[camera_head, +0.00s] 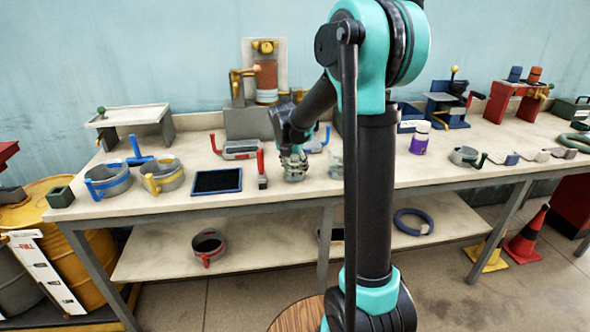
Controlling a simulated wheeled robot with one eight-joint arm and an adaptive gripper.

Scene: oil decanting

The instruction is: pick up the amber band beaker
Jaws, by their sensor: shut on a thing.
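My gripper (291,152) points down at the middle of the workbench, with its fingers shut around a small, pale grey-green beaker (294,174). The beaker is upright at the bench top, and I cannot tell whether it touches the surface. The fingers cover much of it, and its band colour is too small to make out. A similar pale, clear vessel (335,163) stands just to the right, partly hidden behind my arm.
Left of my gripper are a red-handled tool (262,170), a dark tray (217,181) and two grey pots, one yellow-handled (163,175), one blue-handled (108,180). A purple bottle (420,139) stands to the right. My arm hides part of the bench (400,175).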

